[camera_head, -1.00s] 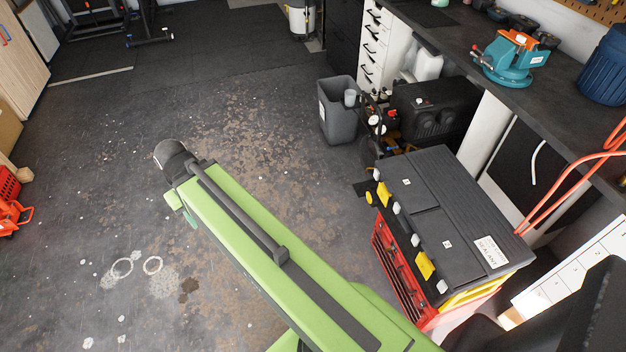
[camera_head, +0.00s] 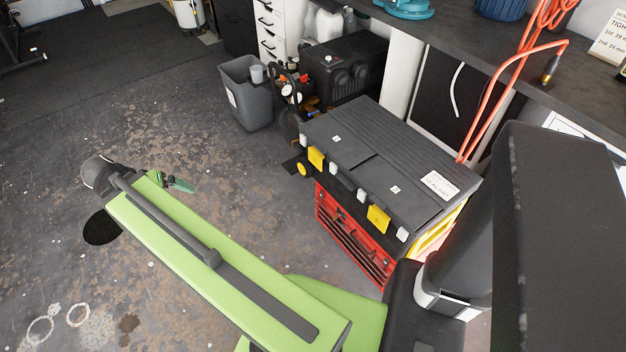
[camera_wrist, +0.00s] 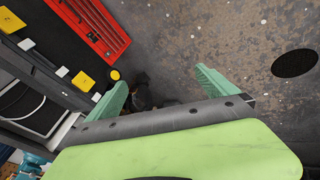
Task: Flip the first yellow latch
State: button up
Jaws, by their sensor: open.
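A black toolbox (camera_head: 375,160) with a ridged lid stands right of centre in the head view. Two yellow latches sit along its front edge, a farther one (camera_head: 316,157) and a nearer one (camera_head: 379,219). The wrist view shows both at left, one lower (camera_wrist: 82,81) and one at the upper left (camera_wrist: 30,10). My gripper (camera_head: 178,184) is out over the floor, left of the toolbox and touching nothing; my arm partly hides it. In the wrist view, its green fingers (camera_wrist: 165,88) are spread and empty, with the lower latch left of them.
A red tool chest (camera_head: 350,235) is below the toolbox. A grey bin (camera_head: 245,95) and a black compressor (camera_head: 345,65) stand behind it. A round yellow part (camera_head: 304,169) is beside the farther latch.

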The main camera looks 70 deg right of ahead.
jog(key=s+d+f+m+g+h+b, duration=0.2)
jog(key=s+d+f+m+b, duration=0.3)
jog(key=d, duration=0.4)
jog(key=s+d+f+m+g+h+b, duration=0.1)
jog(key=s+d+f+m+h+b, duration=0.1)
jog(key=s+d+f+m+b, duration=0.6)
jog(key=m+g+h+b, duration=0.1)
jog(key=g+h+b, duration=0.15)
jog(key=b, duration=0.25)
send_near(315, 163)
jog(key=shift+g+y, duration=0.35)
jog(key=b+x, duration=0.2)
jog(key=x, duration=0.1)
jog(key=b+x, duration=0.2)
jog(key=x, duration=0.1)
jog(key=b+x, duration=0.2)
jog(key=x, duration=0.1)
jog(key=shift+w+d+r+b, duration=0.1)
jog(key=shift+w+d+b, duration=0.15)
jog(key=shift+w+b, duration=0.15)
